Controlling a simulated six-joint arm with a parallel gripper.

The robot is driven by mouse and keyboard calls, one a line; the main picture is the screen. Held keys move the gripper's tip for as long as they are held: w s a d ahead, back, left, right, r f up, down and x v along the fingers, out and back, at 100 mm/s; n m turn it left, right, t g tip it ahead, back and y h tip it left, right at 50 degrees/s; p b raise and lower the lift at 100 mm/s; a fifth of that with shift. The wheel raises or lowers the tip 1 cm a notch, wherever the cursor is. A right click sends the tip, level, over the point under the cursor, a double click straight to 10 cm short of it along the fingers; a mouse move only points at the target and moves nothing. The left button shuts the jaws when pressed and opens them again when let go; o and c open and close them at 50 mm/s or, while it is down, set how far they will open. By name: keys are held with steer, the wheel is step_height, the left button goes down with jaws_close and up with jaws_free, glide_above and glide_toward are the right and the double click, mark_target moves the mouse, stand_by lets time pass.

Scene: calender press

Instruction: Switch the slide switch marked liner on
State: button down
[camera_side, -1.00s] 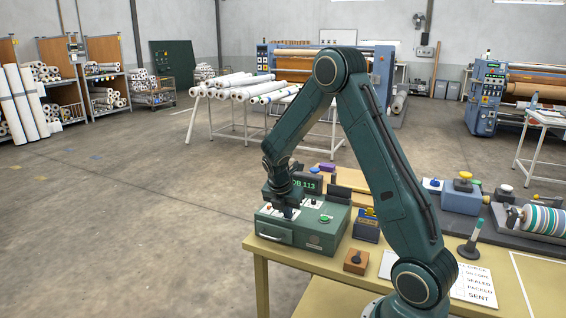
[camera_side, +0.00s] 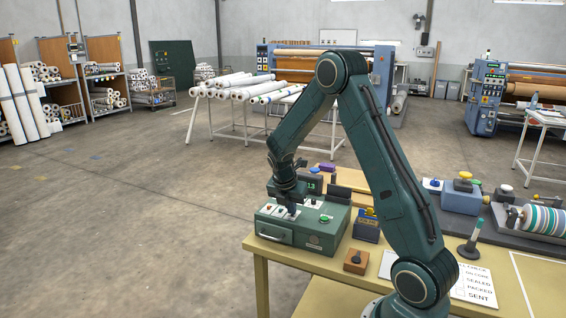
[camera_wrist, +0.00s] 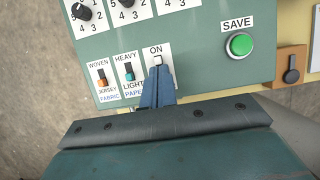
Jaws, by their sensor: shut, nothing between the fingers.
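The green control box (camera_side: 285,237) stands on the table in the side view, with its top panel (camera_wrist: 195,50) filling much of the wrist view. A slide switch with an ON label (camera_wrist: 152,50) shows a pale slider (camera_wrist: 158,60) just below that word. The lower part of this switch and any name there are hidden behind my fingers. My gripper (camera_wrist: 158,70) is shut and empty, its blue-grey fingertips right at the lower side of the slider. I cannot tell whether they touch it. My gripper also shows low over the panel in the side view (camera_side: 291,210).
Close left are a HEAVY/LIGHT switch (camera_wrist: 128,75) and a WOVEN/JERSEY switch (camera_wrist: 102,80). Rotary knobs (camera_wrist: 82,11) sit above, and a green SAVE button (camera_wrist: 239,45) is to the right. A brown block with a black knob (camera_side: 355,262) stands beside the box.

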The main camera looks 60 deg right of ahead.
mark_target(287, 221)
steer(key=shift+a, duration=0.65)
steer(key=a, duration=0.3)
steer(key=shift+r, duration=0.2)
steer(key=v, duration=0.9)
steer(key=shift+r, duration=0.3)
